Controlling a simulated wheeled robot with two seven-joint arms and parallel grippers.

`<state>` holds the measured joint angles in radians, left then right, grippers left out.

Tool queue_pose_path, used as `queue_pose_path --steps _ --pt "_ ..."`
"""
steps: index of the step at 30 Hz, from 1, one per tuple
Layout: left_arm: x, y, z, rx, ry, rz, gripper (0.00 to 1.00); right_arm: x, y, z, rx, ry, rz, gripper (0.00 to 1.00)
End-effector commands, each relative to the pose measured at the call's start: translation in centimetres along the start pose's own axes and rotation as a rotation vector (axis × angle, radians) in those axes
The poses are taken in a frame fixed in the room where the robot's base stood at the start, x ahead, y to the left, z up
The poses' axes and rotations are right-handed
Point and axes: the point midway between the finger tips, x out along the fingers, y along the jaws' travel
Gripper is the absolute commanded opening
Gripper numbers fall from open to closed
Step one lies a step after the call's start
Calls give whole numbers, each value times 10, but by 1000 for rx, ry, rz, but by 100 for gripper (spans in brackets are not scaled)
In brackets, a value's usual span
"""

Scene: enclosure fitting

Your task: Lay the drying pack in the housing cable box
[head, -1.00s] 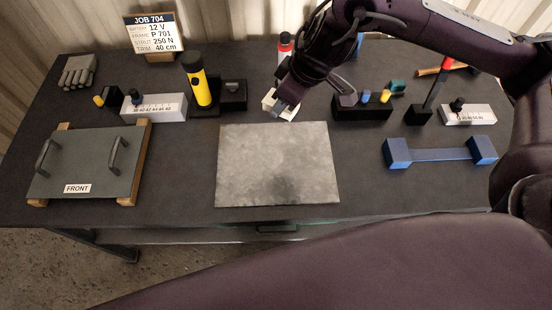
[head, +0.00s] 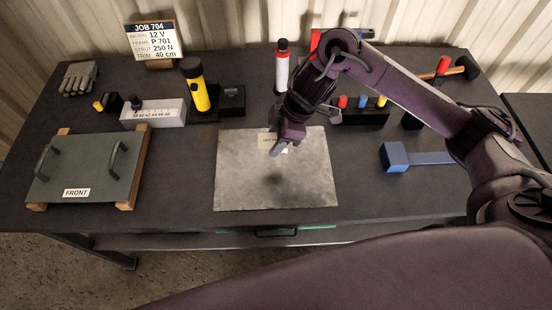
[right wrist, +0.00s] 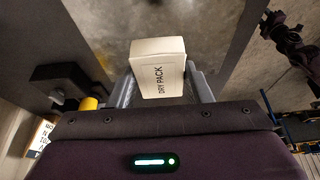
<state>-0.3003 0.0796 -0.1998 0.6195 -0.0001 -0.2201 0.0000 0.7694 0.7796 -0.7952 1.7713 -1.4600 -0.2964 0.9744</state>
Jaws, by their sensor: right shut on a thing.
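The drying pack, a white box lettered DRY PACK (right wrist: 158,78), sits between the two fingers of my right gripper (right wrist: 163,92) in the right wrist view. The pack appears held above the sheet. No housing or cable box can be made out in these views. My left gripper is not in view.
A panel marked FRONT (head: 75,175) lies on wooden rails at the left. A blue-ended bar (head: 394,157) lies at the right. The bench front is clear.

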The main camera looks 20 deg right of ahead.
Motion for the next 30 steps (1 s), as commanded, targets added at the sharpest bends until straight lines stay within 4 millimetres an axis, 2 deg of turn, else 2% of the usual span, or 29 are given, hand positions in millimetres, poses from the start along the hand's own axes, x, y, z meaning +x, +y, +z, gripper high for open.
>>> queue_pose_path --steps 1,3,11,18,30 --pt "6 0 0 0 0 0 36 16 -2 6 5 2 -7 22" --pt "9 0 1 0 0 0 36 28 -1 11 4 2 -4 22" --pt "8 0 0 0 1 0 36 47 0 20 2 -1 -2 22" --pt "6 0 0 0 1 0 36 78 0 33 2 -1 -1 22" --pt "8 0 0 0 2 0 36 84 0 35 0 0 1 22"
